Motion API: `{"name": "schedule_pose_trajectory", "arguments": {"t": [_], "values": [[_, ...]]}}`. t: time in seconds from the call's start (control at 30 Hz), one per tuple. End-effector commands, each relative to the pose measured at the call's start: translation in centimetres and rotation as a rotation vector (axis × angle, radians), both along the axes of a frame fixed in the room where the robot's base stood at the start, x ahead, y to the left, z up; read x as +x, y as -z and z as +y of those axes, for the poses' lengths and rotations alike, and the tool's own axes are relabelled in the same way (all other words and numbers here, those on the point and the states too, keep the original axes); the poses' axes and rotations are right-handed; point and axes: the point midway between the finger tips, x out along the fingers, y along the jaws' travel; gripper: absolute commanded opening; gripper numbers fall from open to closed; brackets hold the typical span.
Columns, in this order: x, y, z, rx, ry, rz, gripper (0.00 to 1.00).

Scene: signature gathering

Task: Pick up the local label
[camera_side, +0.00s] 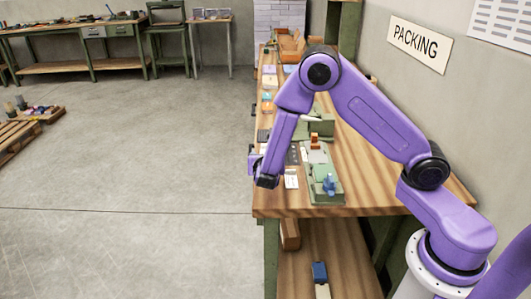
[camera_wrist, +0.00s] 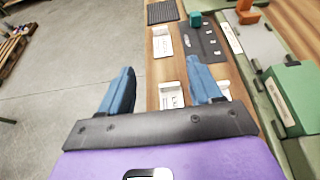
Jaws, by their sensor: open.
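White labels or cards lie along the left edge of the wooden bench; I cannot read which one is the local label. In the wrist view, one white label (camera_wrist: 171,96) lies between my fingers, nearer the right one, and another white label (camera_wrist: 162,42) lies beyond the fingertips. A further white piece (camera_wrist: 224,90) shows just right of the right finger, partly hidden by it. In the side view, a white label (camera_side: 291,181) lies right of my gripper (camera_side: 262,176). My gripper (camera_wrist: 160,66) is open and empty, over the bench's left edge.
The wooden bench (camera_side: 370,190) carries a dark board (camera_wrist: 203,40) with small pale pieces, a green device with a blue part (camera_side: 329,184), and a green box (camera_wrist: 294,92). A dark grid pad (camera_wrist: 162,11) lies farther off. Left of the bench edge is open floor.

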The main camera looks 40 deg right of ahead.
Motion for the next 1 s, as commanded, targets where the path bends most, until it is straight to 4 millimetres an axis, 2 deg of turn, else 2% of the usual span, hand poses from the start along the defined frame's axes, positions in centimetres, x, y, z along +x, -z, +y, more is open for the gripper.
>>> {"name": "schedule_pose_trajectory", "arguments": {"t": [0.53, 0.87, 1.0], "values": [[6.2, 3.7, -6.5, 0.001, 0.005, 0.001, 0.64], [8.0, 4.5, -8.1, 0.002, 0.004, 0.000, 0.64], [9.2, 5.0, -9.4, 0.003, 0.006, -0.001, 0.64]]}}
